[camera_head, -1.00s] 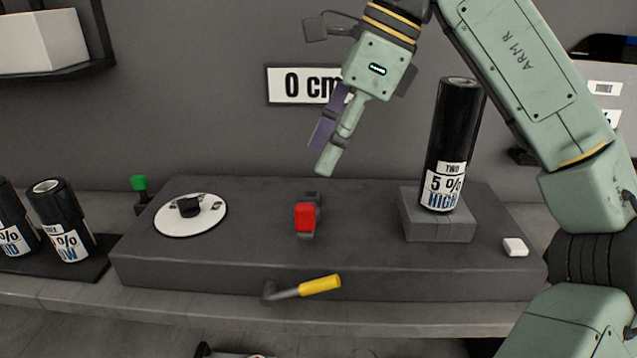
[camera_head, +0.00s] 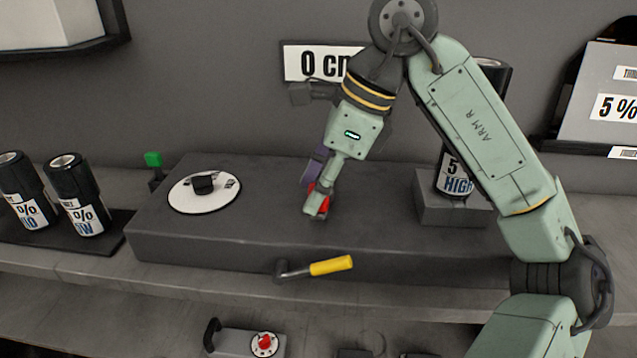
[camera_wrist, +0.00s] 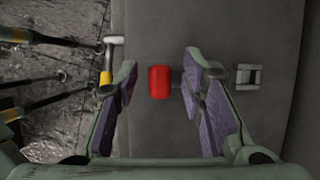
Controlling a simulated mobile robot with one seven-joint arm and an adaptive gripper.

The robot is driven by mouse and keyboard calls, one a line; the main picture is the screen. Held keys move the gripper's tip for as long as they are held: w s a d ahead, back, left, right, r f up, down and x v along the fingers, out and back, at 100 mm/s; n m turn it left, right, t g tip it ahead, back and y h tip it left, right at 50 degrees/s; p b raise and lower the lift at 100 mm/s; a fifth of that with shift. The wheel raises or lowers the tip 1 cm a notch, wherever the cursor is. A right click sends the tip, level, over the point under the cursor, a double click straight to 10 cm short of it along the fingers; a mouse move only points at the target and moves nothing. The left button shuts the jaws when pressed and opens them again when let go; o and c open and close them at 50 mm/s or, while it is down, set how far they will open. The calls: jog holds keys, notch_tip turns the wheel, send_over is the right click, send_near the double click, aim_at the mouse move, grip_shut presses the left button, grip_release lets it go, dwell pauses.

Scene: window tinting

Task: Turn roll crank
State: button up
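The roll crank with a yellow handle (camera_head: 331,265) sticks out from the front face of the dark grey machine block (camera_head: 200,242). Its grip points to the right. In the wrist view the yellow handle (camera_wrist: 105,78) shows at the left, partly hidden by the left finger. My gripper (camera_head: 317,205) is above the block's top, behind and above the crank, and does not touch it. In the wrist view my gripper (camera_wrist: 158,92) is open and empty, with the red knob (camera_wrist: 159,82) between its purple-padded fingers. I cannot tell whether the fingers surround it or are above it.
A white dial (camera_head: 205,194) lies on the block's left. A black film roll (camera_head: 452,172) stands at the right, partly behind my arm. More rolls (camera_head: 75,195) stand at the far left near a green lever (camera_head: 153,160). A sign (camera_head: 305,62) reads 0 cm.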

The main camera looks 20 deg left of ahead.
grip_shut()
dwell(0.4)
dwell(0.4)
